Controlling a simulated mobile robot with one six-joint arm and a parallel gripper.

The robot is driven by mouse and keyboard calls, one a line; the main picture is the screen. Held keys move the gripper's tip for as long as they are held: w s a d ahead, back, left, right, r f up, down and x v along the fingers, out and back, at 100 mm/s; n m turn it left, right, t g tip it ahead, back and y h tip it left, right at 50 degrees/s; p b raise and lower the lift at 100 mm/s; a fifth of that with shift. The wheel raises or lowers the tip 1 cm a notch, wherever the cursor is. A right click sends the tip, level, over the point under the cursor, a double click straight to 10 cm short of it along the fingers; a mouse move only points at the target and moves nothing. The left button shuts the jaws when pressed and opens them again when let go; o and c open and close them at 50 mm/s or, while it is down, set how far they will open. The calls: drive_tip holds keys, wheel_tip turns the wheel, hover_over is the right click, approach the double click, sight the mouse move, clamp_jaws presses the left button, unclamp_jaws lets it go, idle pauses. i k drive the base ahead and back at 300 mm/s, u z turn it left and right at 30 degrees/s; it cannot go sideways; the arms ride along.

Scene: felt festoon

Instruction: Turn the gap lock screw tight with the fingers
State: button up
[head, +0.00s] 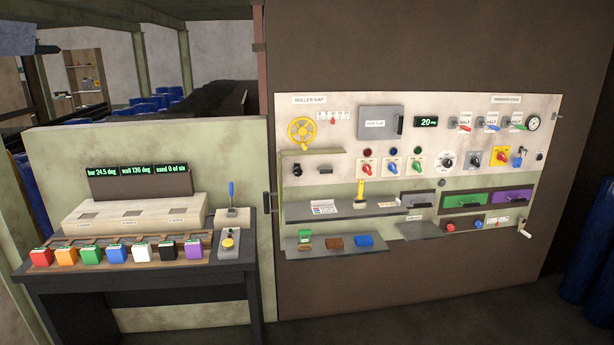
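The roller gap section is at the upper left of the wall panel (340,150). It has a yellow handwheel (302,131) and a small scale (333,116) with a red pointer.
Shelves (345,213) with small blocks and tools jut out below the knob. Red, blue and green switches (392,165) are to its right. A dark bench (130,285) with coloured blocks stands at the left. The floor before the panel is clear.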

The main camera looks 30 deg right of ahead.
sight(297, 171)
drive_tip(key=u, duration=0.1)
drive_tip(key=i, duration=0.95)
drive_tip(key=z, duration=0.05)
